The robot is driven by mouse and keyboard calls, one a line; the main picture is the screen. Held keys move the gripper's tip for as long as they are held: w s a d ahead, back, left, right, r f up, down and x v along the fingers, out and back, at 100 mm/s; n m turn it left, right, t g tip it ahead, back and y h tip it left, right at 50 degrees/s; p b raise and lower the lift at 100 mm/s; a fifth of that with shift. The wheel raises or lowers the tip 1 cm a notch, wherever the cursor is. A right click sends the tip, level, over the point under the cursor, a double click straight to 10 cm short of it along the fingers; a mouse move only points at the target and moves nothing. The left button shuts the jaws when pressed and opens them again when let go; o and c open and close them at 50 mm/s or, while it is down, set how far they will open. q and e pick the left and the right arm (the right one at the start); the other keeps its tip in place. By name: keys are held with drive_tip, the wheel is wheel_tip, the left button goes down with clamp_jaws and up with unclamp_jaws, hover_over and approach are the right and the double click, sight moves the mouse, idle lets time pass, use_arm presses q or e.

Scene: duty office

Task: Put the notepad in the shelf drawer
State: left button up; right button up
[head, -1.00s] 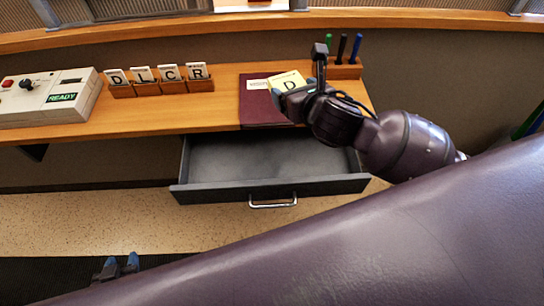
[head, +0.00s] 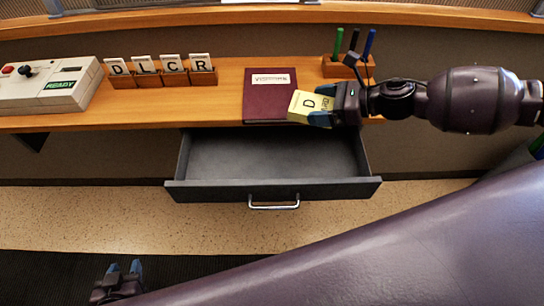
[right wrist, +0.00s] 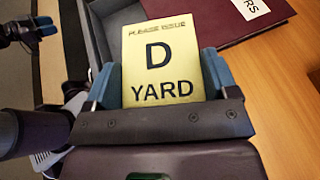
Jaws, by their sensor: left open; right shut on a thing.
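The notepad (head: 306,104) is a yellow pad lettered "PLEASE ISSUE D YARD". My right gripper (right wrist: 162,78) is shut on it, with a blue finger at each side of the pad. In the head view the pad is near the shelf's front edge, to the right of and behind the drawer's opening; I cannot tell its height. The shelf drawer (head: 225,192) is dark grey, pulled out below the shelf, and looks empty. My left gripper (head: 124,267) is open and empty at the lower left, low over the floor and away from the drawer.
A maroon book (head: 268,88) lies on the wooden shelf (head: 228,100) beside the pad. A pen holder (head: 345,68) stands at the right. Several lettered cards in wooden holders (head: 160,78) and a control box (head: 45,88) stand to the left. The space above the drawer is clear.

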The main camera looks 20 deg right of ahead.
drive_tip(key=s+d+f+n+g+y+b, duration=0.1)
drive_tip(key=s+d+f+n+g+b, duration=0.1)
drive_tip(key=d+f, duration=0.2)
drive_tip(key=n+g+b, duration=0.2)
hover_over(278, 165)
drive_tip(key=d, duration=0.3)
drive_tip(key=shift+y, duration=0.4)
drive_tip(key=f, duration=1)
drive_tip(key=shift+s+d+f, duration=0.15)
drive_tip(key=shift+s+f, duration=0.05)
drive_tip(key=shift+s, duration=0.2)
drive_tip(key=shift+w+a+f, duration=0.15)
drive_tip(key=shift+a+f, duration=0.15)
drive_tip(key=shift+a, duration=0.3)
drive_tip(key=shift+w+a+f+b, duration=0.15)
drive_tip(key=shift+a+f+b, duration=0.05)
drive_tip(key=shift+a+f, duration=0.35)
drive_tip(key=shift+w+a+f+b, duration=0.15)
drive_tip(key=shift+a+f, duration=0.35)
drive_tip(key=shift+a, duration=0.05)
